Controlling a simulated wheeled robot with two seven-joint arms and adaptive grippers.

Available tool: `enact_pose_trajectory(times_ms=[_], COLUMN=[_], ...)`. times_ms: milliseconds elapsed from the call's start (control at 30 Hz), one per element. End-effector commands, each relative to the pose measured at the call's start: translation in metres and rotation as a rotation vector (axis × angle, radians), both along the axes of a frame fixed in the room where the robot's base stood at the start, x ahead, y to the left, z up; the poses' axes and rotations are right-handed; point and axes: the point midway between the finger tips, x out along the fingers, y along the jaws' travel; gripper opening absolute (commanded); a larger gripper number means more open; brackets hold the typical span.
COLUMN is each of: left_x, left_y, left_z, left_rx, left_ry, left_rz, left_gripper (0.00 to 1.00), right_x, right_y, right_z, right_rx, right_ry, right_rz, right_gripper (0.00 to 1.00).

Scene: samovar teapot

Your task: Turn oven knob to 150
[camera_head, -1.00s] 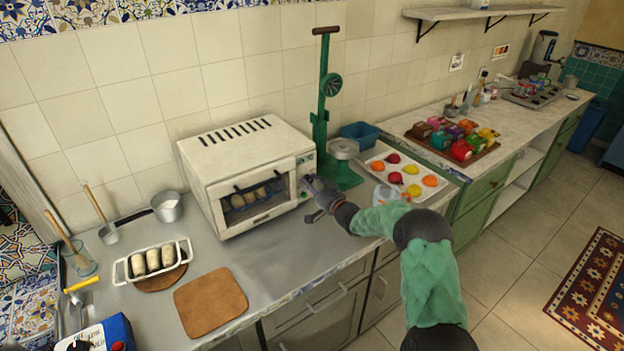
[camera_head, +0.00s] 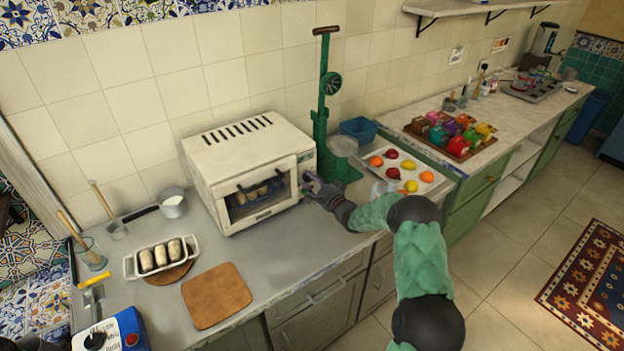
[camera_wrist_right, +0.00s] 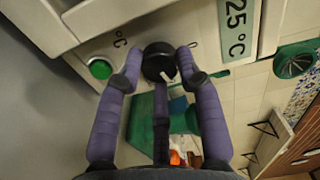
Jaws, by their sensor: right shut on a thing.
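The white toaster oven (camera_head: 222,160) stands on the grey counter, with rolls behind its glass door. Its control panel is on the right side of its front. In the right wrist view, a black round knob (camera_wrist_right: 158,62) with a white mark sits on the panel beside a green button (camera_wrist_right: 101,68) and a display ending in "25 °C" (camera_wrist_right: 236,28). My right gripper (camera_wrist_right: 160,75) has its purple fingers shut around the knob. In the head view my right gripper (camera_head: 312,186) is at the oven's panel and hides the knob. My left gripper is not in view.
A green press (camera_head: 322,120) stands just right of the oven, near a tray of fruit (camera_head: 432,184). A loaf tin with rolls (camera_head: 130,265) and a wooden board (camera_head: 216,295) lie on the counter at left. The counter before the oven is clear.

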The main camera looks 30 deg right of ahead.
Motion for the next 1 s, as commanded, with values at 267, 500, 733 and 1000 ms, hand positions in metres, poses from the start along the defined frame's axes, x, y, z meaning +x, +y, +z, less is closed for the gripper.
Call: enact_pose_trajectory(times_ms=[267, 500, 733, 1000], left_x=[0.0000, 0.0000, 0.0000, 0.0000], left_y=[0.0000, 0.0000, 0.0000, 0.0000], left_z=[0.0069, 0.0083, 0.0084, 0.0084], left_rx=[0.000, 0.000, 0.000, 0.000], left_ry=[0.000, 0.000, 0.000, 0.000], left_rz=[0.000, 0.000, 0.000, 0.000], left_gripper=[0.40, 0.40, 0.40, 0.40], right_x=[0.0019, 0.0017, 0.0015, 0.0014], right_y=[-0.0079, -0.0084, -0.0088, -0.0090], right_z=[0.0108, 0.0099, 0.0095, 0.0094], right_rx=[0.127, 0.174, 0.179, 0.179], right_ry=[-0.008, -0.003, -0.003, -0.002], right_rz=[-0.012, -0.012, -0.013, -0.013], right_gripper=[0.04, 0.04, 0.04, 0.56])
